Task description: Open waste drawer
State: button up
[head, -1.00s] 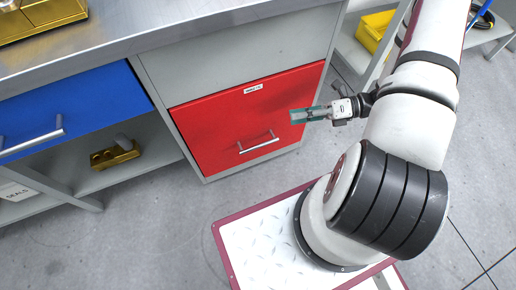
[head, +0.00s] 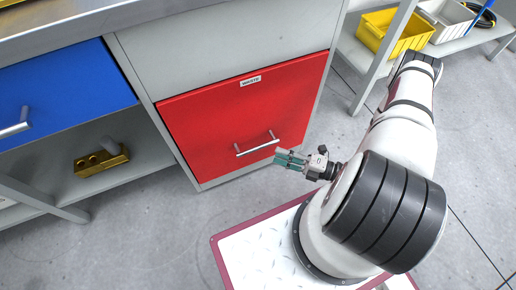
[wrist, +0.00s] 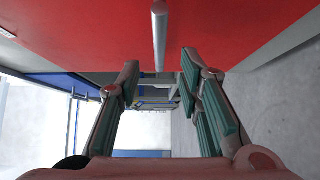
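The red waste drawer (head: 215,115) is shut, flush in the grey cabinet, with a white label reading WASTE (head: 250,81) near its top edge. Its silver bar handle (head: 257,146) is low on the front; it also shows in the wrist view (wrist: 159,38), upright in the picture. My gripper (head: 279,159) is just right of and slightly below the handle's right end in the head view. In the wrist view my gripper (wrist: 160,68) is open, its teal-padded fingers apart with nothing held. The handle bar lines up with the gap, beyond the fingertips. Contact is not visible.
A blue drawer (head: 65,100) with a silver handle is at the left, above a shelf with a brass-coloured block (head: 102,161). A yellow bin (head: 395,35) stands on a rack at the upper right. The floor in front of the drawer is clear.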

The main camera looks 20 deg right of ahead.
aim_at(258, 147)
jog(key=b+x, duration=0.2)
jog(key=x, duration=0.6)
jog(key=shift+w+a, duration=0.25)
jog(key=shift+a, duration=0.05)
jog(key=shift+c, duration=0.3)
grip_shut()
